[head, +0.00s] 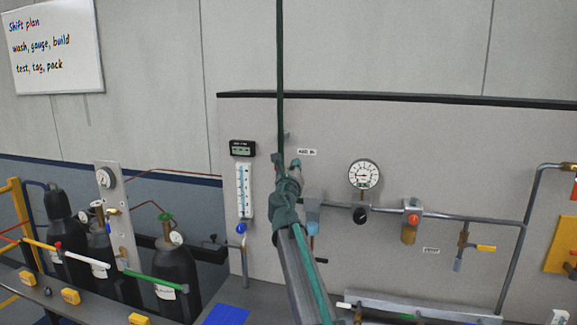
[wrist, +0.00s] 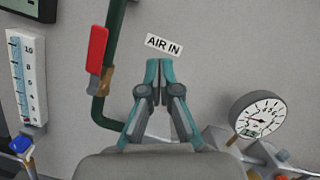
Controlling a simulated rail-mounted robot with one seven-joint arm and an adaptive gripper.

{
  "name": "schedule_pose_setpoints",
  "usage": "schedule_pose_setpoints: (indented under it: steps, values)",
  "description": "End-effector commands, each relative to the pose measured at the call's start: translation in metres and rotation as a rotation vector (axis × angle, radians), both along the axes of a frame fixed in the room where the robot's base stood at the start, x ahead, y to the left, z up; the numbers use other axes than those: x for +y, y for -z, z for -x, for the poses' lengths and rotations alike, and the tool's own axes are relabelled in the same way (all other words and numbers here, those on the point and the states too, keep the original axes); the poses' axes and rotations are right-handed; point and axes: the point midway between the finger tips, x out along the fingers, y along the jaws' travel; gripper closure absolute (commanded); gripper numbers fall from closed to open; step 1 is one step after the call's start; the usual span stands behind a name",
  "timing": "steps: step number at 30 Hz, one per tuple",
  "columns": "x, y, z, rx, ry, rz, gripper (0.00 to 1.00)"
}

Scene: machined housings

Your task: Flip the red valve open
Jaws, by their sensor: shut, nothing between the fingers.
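The red valve lever (wrist: 97,50) is in the wrist view, left of centre. It stands roughly upright, close along the left side of a dark green pipe (wrist: 114,45), with a brass-coloured fitting (wrist: 106,82) at its lower end. My gripper (wrist: 159,70) has teal fingers, shut together and empty, to the right of the lever and pipe and just below the "AIR IN" label (wrist: 164,46). The fingers look apart from the lever. In the head view my arm reaches up to the panel and largely hides the valve area; the green pipe (head: 280,60) comes down from above there.
A pressure gauge (wrist: 261,115) is right of my gripper in the wrist view. A flow tube (head: 243,190) with a blue knob (head: 241,228) is on the left of the panel. Gas cylinders (head: 172,275) stand further left. Pipework (head: 455,217) runs along the right.

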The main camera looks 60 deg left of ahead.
Motion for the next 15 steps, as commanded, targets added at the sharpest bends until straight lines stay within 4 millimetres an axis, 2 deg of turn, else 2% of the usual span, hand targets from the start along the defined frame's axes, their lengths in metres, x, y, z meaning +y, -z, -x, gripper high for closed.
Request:
schedule_pose_setpoints:
  steps: [1,6,15]
  values:
    - [-0.015,0.007,0.010,-0.001,-0.002,-0.001,1.00]
    - [-0.042,0.006,0.028,0.000,-0.001,-0.001,1.00]
    - [-0.067,0.003,0.044,-0.001,0.000,0.001,1.00]
